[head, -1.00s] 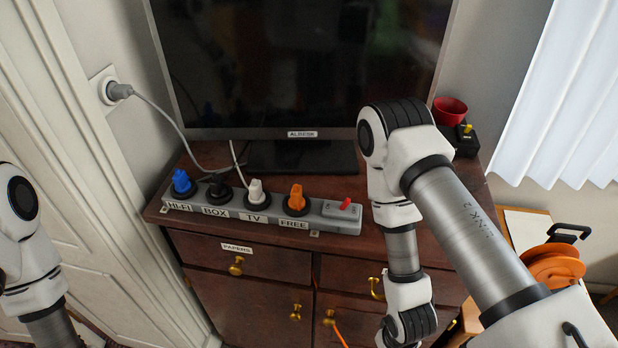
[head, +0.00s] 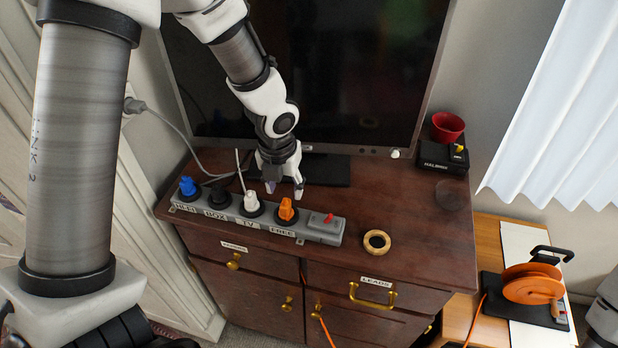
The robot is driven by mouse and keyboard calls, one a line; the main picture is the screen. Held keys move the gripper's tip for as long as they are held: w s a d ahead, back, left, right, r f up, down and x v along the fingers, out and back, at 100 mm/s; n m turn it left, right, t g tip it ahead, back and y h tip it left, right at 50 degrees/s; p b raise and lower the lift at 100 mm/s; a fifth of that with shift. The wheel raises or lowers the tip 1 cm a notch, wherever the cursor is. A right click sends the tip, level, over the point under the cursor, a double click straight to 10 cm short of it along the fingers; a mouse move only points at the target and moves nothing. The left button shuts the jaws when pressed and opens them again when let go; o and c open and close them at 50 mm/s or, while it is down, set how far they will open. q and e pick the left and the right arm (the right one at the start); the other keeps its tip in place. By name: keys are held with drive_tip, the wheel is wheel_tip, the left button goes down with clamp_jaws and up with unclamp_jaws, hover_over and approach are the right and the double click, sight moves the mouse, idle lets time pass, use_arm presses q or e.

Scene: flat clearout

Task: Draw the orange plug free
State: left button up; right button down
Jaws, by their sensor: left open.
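The orange plug (head: 286,211) sits in the end socket, labelled FREE, of a grey power strip (head: 326,232) along the front of the dark wooden cabinet top. A white plug (head: 251,203), a black plug (head: 219,197) and a blue plug (head: 188,187) fill the sockets to its left. My left gripper (head: 284,188) is open, fingers pointing down, just behind and above the white and orange plugs. It appears apart from the orange plug. My right gripper is out of view; only a bit of that arm shows at the right edge.
A television (head: 300,70) stands behind the strip. A wooden ring (head: 377,241) lies right of the strip. An orange cable reel (head: 531,284) sits on a lower table. The cabinet top's right side is mostly clear.

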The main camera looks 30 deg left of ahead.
sight(286, 202)
use_arm(q)
drive_tip(key=f, duration=0.2)
drive_tip(key=f+b, duration=0.1)
drive_tip(key=f, duration=0.1)
drive_tip(key=f+b, duration=0.1)
drive_tip(key=f, duration=0.1)
drive_tip(key=shift+w+a+f, duration=0.15)
drive_tip(key=shift+a, duration=0.1)
drive_tip(key=shift+w+d+f, duration=0.1)
drive_tip(key=shift+w+f, duration=0.05)
drive_tip(key=shift+f, duration=0.25)
drive_tip(key=c, duration=0.5)
clamp_jaws()
drive_tip(key=shift+c, duration=1.7)
unclamp_jaws()
clamp_jaws()
drive_tip(key=shift+r+p, duration=1.3)
drive_tip(key=shift+p, duration=0.1)
